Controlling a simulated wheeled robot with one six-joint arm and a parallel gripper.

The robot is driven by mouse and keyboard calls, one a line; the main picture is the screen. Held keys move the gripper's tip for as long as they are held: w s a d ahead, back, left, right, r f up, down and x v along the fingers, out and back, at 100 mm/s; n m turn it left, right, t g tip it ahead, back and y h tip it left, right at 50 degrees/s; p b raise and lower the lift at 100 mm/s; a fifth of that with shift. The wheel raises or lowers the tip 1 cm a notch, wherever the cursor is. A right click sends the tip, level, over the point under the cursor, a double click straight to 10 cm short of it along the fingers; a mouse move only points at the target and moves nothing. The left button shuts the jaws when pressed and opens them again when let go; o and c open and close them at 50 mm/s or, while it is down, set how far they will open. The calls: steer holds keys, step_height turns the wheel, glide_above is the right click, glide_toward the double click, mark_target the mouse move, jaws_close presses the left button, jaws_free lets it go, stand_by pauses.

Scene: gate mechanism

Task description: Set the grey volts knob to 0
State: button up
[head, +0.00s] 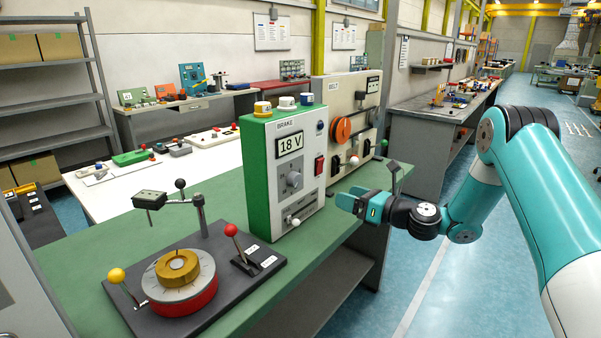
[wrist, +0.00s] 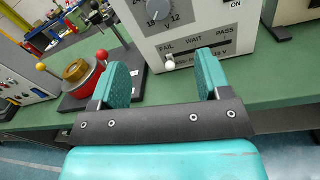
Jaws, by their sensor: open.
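The grey volts knob (head: 294,180) is on the front panel of the green and white BRAKE box (head: 258,175), below a display (head: 290,144) reading 18 V. In the wrist view the knob (wrist: 157,9) is cut off by the top edge, with 18 and 12 printed around its lower side. My gripper (head: 361,203) is open and empty, in front of and to the right of the box, lower than the knob and apart from it. In the wrist view its teal fingers (wrist: 162,72) point toward the lower panel.
A white-tipped slider (wrist: 170,63) sits near FAIL below the knob. A red switch (head: 319,165) is on the same panel. A beige box with an orange dial (head: 341,131) stands behind. A lever stand with a red-based dial (head: 185,296) is on the green bench (head: 95,255).

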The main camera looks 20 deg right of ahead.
mark_target(298, 181)
steer(key=p+x, duration=0.4)
steer(key=x, duration=1.1)
steer(key=shift+w+a+p, duration=0.1)
steer(key=shift+a+p, duration=0.05)
steer(key=shift+p, duration=0.25)
steer(key=c, duration=0.9)
